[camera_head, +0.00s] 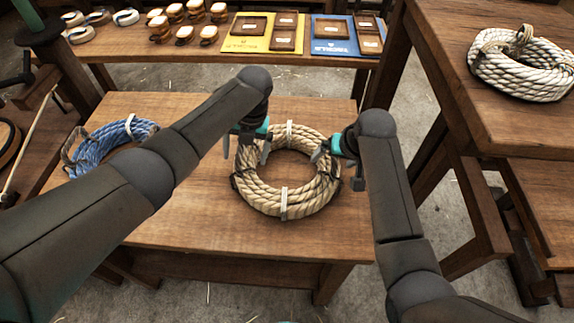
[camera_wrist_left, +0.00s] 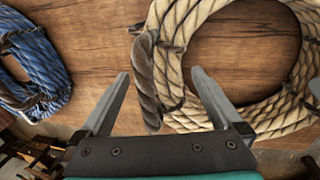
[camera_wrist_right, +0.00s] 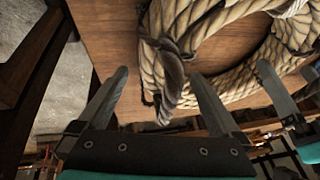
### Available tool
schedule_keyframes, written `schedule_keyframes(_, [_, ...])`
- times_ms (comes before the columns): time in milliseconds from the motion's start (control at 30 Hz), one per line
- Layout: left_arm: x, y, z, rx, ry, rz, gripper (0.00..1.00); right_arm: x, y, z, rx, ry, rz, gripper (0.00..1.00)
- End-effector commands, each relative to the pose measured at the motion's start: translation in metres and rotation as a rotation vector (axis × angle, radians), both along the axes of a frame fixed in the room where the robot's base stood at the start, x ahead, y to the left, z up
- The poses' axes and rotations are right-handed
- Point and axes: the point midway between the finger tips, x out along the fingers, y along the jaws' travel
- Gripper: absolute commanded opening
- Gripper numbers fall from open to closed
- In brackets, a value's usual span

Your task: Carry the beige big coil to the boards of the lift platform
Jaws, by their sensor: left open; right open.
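The beige big coil (camera_head: 265,198) lies flat on the wooden table, with white ties and a dark rope handle on each side. My left gripper (camera_head: 246,148) is open above the coil's left side. In the left wrist view its fingers stand on either side of the left handle (camera_wrist_left: 148,85). My right gripper (camera_head: 338,167) is open above the coil's right side. In the right wrist view its fingers stand either side of the right handle (camera_wrist_right: 171,85). Neither gripper is shut on a handle. I cannot surely pick out the lift platform.
A blue coil (camera_head: 98,144) lies left on the same table (camera_head: 190,225). A white coil (camera_head: 520,65) lies on a higher bench at right. Behind stands a table with small coils, yellow (camera_head: 232,44) and blue (camera_head: 320,50) mats with trays. Bare floor shows between the tables.

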Motion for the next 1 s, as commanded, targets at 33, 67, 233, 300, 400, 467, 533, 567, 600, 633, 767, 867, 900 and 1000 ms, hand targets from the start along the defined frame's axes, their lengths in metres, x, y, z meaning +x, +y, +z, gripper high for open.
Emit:
schedule_keyframes(33, [-0.0006,0.0007,-0.0031,0.001,0.002,0.000,1.00,0.0009,0.0007,-0.0024,0.000,0.001,0.000,1.00])
schedule_keyframes(67, [-0.0006,0.0009,-0.0042,0.001,0.002,0.000,1.00,0.0014,0.0009,-0.0035,0.000,0.001,0.000,1.00])
schedule_keyframes(233, [-0.0003,0.0015,-0.0070,0.001,0.000,-0.001,1.00,0.0026,0.0016,-0.0060,0.000,-0.001,0.000,1.00])
schedule_keyframes(300, [-0.0003,0.0015,-0.0070,0.001,0.000,-0.001,1.00,0.0026,0.0016,-0.0061,0.000,0.000,0.000,1.00])
schedule_keyframes(400, [-0.0003,0.0016,-0.0069,0.001,0.000,-0.001,1.00,0.0025,0.0016,-0.0060,0.001,0.000,0.000,1.00])
schedule_keyframes(467, [-0.0003,0.0016,-0.0069,0.001,0.000,0.000,0.99,0.0025,0.0016,-0.0060,0.001,0.000,0.000,0.99])
schedule_keyframes(533, [-0.0003,0.0015,-0.0068,0.001,0.000,0.000,0.91,0.0024,0.0016,-0.0060,0.001,0.000,0.000,0.91])
schedule_keyframes(567, [-0.0003,0.0015,-0.0068,0.001,0.000,0.000,0.88,0.0024,0.0016,-0.0060,0.001,0.000,0.000,0.88])
schedule_keyframes(600, [-0.0002,0.0015,-0.0067,0.001,0.000,0.000,0.83,0.0024,0.0017,-0.0059,0.001,0.000,0.000,0.83])
schedule_keyframes(633, [-0.0002,0.0015,-0.0067,0.001,0.000,0.000,0.80,0.0024,0.0017,-0.0059,0.001,0.000,0.000,0.80])
schedule_keyframes(767, [-0.0002,0.0016,-0.0066,0.001,0.000,0.000,0.65,0.0023,0.0016,-0.0060,0.001,0.000,0.000,0.65])
schedule_keyframes(867, [-0.0002,0.0016,-0.0066,0.001,0.000,0.000,0.54,0.0023,0.0015,-0.0060,0.000,0.000,0.000,0.54])
schedule_keyframes(900, [-0.0001,0.0016,-0.0065,0.001,0.000,0.000,0.49,0.0023,0.0015,-0.0060,0.000,0.000,0.000,0.49])
schedule_keyframes(1000, [-0.0001,0.0016,-0.0065,0.001,0.000,0.000,0.38,0.0023,0.0014,-0.0060,0.000,0.000,0.000,0.38])
